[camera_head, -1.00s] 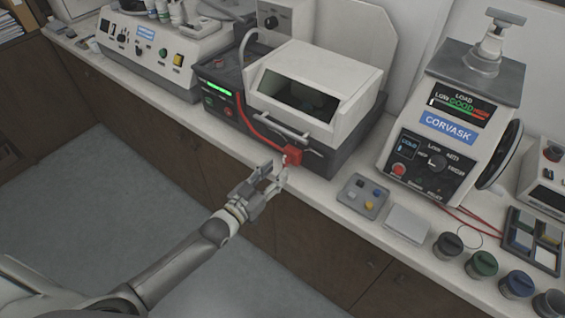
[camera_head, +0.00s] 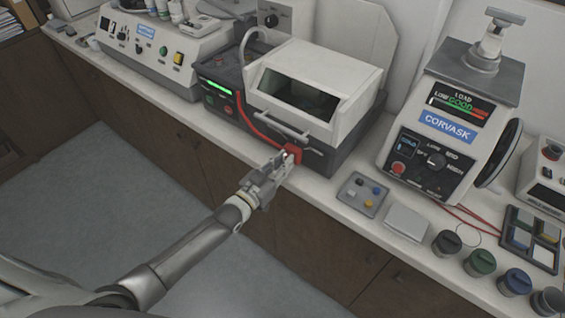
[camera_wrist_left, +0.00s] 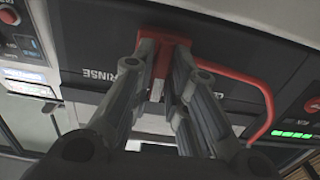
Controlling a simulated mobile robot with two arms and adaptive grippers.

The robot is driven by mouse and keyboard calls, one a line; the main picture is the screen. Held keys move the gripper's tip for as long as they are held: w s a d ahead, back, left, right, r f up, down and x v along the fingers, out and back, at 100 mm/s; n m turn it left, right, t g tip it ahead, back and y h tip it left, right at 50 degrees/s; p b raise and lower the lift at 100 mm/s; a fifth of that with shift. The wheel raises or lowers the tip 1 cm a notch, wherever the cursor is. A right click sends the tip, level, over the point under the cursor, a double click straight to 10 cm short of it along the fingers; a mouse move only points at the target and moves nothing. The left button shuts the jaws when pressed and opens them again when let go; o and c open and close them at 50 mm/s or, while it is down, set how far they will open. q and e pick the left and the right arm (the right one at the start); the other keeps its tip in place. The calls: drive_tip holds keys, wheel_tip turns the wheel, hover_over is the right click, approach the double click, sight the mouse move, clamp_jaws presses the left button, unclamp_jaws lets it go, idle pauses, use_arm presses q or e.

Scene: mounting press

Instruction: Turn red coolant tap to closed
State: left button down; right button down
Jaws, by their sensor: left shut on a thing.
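The red coolant tap (camera_head: 294,152) sits on the front of the dark-based cutting machine, at the end of a red pipe. In the left wrist view the red tap (camera_wrist_left: 163,42) shows at the fingertips, with a pale piece hanging between the fingers. My left gripper (camera_head: 285,160) reaches the tap from the front. In the left wrist view the left gripper (camera_wrist_left: 163,65) has its fingers close together, shut on the tap's handle. The fingers hide most of the handle. My right gripper is in neither view.
The machine's white hood (camera_head: 315,85) has a bar handle (camera_head: 282,128) just above the tap. A small button panel (camera_head: 363,194) and a white block (camera_head: 406,222) lie to the right. The mounting press (camera_head: 445,140) stands further right. Free floor lies in front.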

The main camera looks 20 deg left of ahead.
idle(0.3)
use_arm(q)
drive_tip(key=n+b, duration=0.1)
drive_tip(key=n, duration=0.3)
drive_tip(key=shift+f+n, duration=0.1)
drive_tip(key=shift+n, duration=0.2)
drive_tip(key=shift+a+n+b, duration=0.1)
drive_tip(key=shift+n+b, duration=0.55)
drive_tip(key=shift+n, duration=1.35)
drive_tip(key=c, duration=1.4)
unclamp_jaws()
drive_tip(key=shift+c, duration=0.2)
drive_tip(key=v, duration=1.2)
